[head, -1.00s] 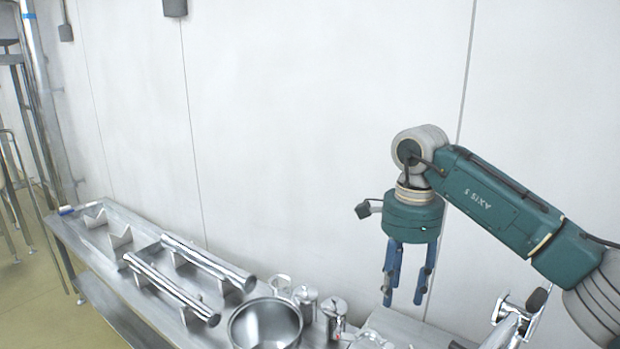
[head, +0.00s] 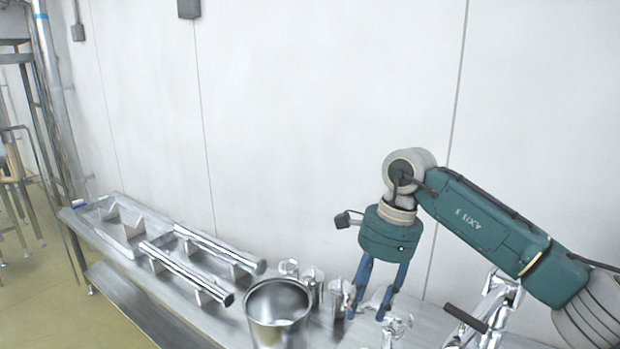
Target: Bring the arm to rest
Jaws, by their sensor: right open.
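My right arm comes in from the right of the head view. Its right gripper (head: 367,303) hangs below a teal wrist with its two blue fingers pointing down. The fingers are apart and nothing shows between them. In the picture the fingertips overlap the metal bench (head: 425,322), beside a steel canister (head: 338,297); I cannot tell the height above the bench. My left gripper is not in view.
A steel pot (head: 277,312) stands on the bench with a second canister (head: 313,284) beside it. Two metal tubes (head: 219,247) (head: 187,273) lie on brackets to the left. Chrome fittings (head: 497,293) stand at the right. A white wall (head: 310,120) rises behind.

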